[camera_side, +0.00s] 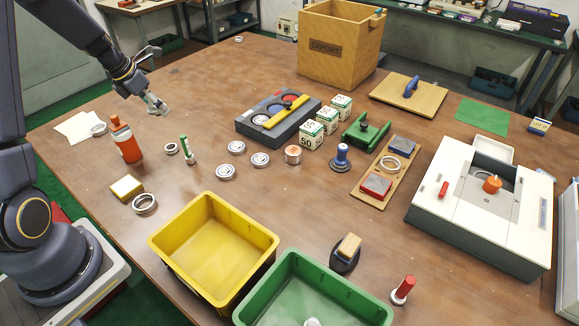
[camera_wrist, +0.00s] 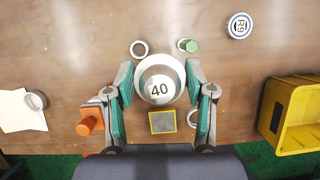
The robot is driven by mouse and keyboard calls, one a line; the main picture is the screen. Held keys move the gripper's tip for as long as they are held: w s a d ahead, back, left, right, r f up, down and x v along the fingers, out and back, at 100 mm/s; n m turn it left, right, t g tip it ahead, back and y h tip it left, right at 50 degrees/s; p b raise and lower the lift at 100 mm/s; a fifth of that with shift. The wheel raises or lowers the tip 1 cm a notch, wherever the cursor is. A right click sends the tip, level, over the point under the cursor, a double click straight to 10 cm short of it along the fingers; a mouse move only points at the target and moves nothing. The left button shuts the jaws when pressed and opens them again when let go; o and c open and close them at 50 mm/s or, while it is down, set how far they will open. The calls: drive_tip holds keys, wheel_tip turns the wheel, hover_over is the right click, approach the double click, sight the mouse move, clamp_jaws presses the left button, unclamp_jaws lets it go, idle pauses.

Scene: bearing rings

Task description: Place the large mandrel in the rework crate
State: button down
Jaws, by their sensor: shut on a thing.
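My gripper (camera_side: 155,104) is raised over the left part of the table. In the wrist view my gripper (camera_wrist: 160,88) is shut on a round silver metal piece marked 40 (camera_wrist: 159,76), which looks like the large mandrel. It is seen end-on, so its length is hidden; in the side view it is hard to tell from the fingers. An empty yellow crate (camera_side: 165,242) stands at the table's front, and a green crate (camera_side: 247,310) stands right of it. No rework label shows on either. The yellow crate also shows in the wrist view (camera_wrist: 271,120).
An orange bottle (camera_side: 126,143), a green-handled tool (camera_side: 186,150), a yellow-edged block (camera_side: 127,188) and several rings lie between my gripper and the yellow crate. A wooden crate marked EXPORT (camera_side: 325,66) stands at the back. Bare table lies right of my gripper.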

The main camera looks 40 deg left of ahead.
drive_tip(key=d+m+g+h, duration=0.1)
drive_tip(key=d+m+h, duration=0.2)
drive_tip(key=d+m, duration=0.7)
drive_tip(key=m+g+y, duration=0.1)
drive_tip(key=m+g, duration=0.6)
drive_tip(key=m, duration=1.2)
hover_over(218, 267)
drive_tip(key=shift+g, duration=0.3)
drive_tip(key=f, duration=1.1)
drive_tip(key=w+f, duration=0.1)
drive_tip(key=f, duration=0.4)
drive_tip(key=shift+w+a+f, duration=0.1)
drive_tip(key=shift+a+f, duration=0.1)
drive_tip(key=shift+a, duration=0.2)
drive_tip(key=shift+f, duration=0.1)
drive_tip(key=shift+c, duration=2)
unclamp_jaws()
